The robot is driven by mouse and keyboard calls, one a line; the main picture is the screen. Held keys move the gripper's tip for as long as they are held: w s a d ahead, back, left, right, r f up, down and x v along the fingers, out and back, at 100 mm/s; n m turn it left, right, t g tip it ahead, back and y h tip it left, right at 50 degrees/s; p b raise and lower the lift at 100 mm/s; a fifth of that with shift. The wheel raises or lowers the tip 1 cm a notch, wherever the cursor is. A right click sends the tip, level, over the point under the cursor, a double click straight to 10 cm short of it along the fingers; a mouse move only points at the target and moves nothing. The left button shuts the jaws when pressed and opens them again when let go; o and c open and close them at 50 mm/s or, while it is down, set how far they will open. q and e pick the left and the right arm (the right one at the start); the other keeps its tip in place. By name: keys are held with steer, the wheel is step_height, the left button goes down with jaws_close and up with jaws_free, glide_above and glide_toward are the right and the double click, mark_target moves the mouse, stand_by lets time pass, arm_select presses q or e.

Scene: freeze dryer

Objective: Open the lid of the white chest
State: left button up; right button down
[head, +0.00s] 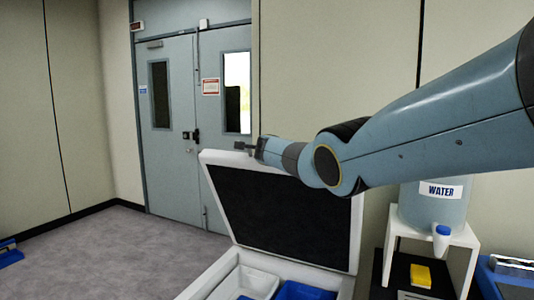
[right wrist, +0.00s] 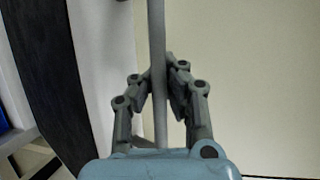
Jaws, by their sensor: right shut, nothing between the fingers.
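The white chest (head: 208,279) stands at the bottom centre of the head view, with its inside showing. Its lid (head: 285,212) is raised and stands up at the back, dark on the inside with a white rim. My right gripper (head: 243,147) is at the top left corner of the lid, shut and empty. In the right wrist view its fingers (right wrist: 173,80) are close together, with the lid (right wrist: 97,65) to their left. A grey bar (right wrist: 158,30) runs down past the fingers. My left gripper is out of view.
A white bin (head: 255,284) and a blue bin (head: 303,291) sit inside the chest. A water container (head: 433,212) on a white stand (head: 470,243) and a yellow block (head: 420,276) are at right. Grey double doors (head: 180,120) are behind; the floor at left is mostly clear.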

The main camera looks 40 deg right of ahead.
steer(key=shift+w+d+r, duration=0.25)
steer(key=shift+d+r, duration=0.1)
steer(key=shift+d, duration=0.05)
steer(key=c, duration=2)
jaws_free()
steer(key=o, duration=0.7)
steer(key=shift+s+a, duration=0.1)
steer(key=shift+c, duration=0.2)
steer(key=shift+f, duration=0.1)
steer(key=shift+s+a+r, duration=0.2)
steer(key=shift+s+a, duration=0.05)
steer(key=shift+s, duration=0.25)
steer(key=v, duration=1)
steer(key=shift+s+a, duration=0.15)
steer(key=shift+a, duration=0.2)
